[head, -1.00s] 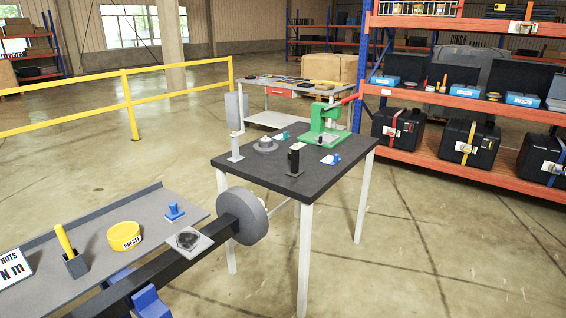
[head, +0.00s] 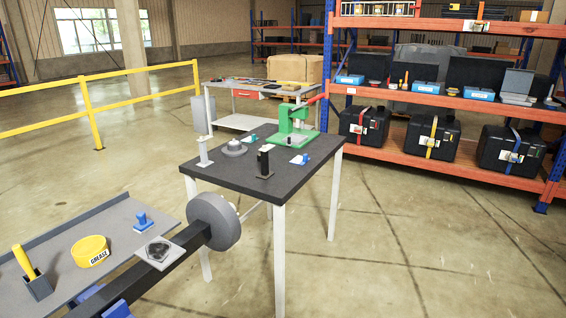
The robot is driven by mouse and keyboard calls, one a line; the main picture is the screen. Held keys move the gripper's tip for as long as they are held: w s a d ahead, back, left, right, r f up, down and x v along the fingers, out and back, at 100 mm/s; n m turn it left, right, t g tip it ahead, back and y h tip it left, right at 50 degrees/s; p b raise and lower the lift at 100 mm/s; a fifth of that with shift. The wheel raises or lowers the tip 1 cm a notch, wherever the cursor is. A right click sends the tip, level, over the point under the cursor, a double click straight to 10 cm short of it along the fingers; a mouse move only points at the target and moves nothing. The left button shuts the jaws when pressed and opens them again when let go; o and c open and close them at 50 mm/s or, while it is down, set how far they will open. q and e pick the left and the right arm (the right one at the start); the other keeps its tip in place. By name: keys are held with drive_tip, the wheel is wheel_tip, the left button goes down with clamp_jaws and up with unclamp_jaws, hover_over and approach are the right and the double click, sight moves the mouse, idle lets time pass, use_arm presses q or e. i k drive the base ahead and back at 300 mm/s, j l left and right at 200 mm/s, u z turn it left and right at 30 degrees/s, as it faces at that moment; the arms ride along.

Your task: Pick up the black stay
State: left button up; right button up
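A black upright piece (head: 265,160), which looks like the black stay, stands on the dark-topped table (head: 215,176), near its front right part. It has a small flat base and a light spot near its top. No gripper touches it. Neither of my grippers shows in the head view, so their state is hidden.
A green press (head: 292,124), a round grey part (head: 234,149), a white post (head: 204,152) and small blue pieces share the table. A beam with a grey disc (head: 214,222) and a grey tray (head: 60,250) lie in front. Open floor (head: 400,250) is at right.

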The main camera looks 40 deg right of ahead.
sight(264, 175)
drive_tip(key=i+j+z, duration=0.1)
drive_tip(key=z, duration=0.35)
drive_tip(key=j+z, duration=0.2)
drive_tip(key=z, duration=0.3)
drive_tip(key=j+z, duration=0.15)
drive_tip(key=z, duration=0.3)
drive_tip(key=i, duration=0.2)
